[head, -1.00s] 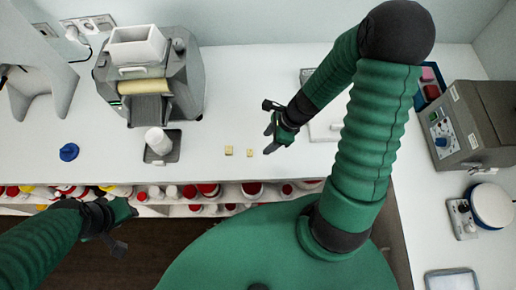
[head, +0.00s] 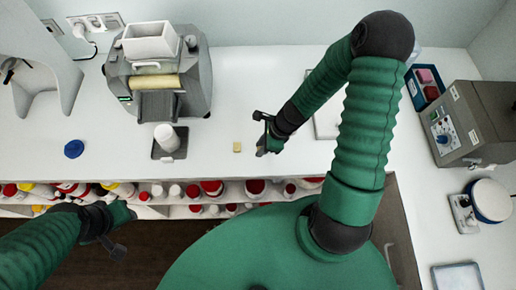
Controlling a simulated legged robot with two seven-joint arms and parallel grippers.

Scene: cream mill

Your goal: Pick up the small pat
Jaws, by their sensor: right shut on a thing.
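One pale yellow pat (head: 237,147) lies on the white counter, just left of my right gripper (head: 262,150). My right gripper is low over the counter, pointing down, and is shut on the small pat. The fingers hide that pat almost wholly, and I cannot tell whether it still touches the counter. My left gripper (head: 121,248) is at the lower left, in front of the counter and away from the pats. Its fingers are too small and dark to tell whether they are open.
A grey roller mill (head: 160,75) stands at the back left, with a white jar (head: 166,138) on a dark tray before it. A blue knob-like piece (head: 74,149) lies at left. Shelves of bottles (head: 212,189) run below the counter edge. A grey control box (head: 472,125) stands at right.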

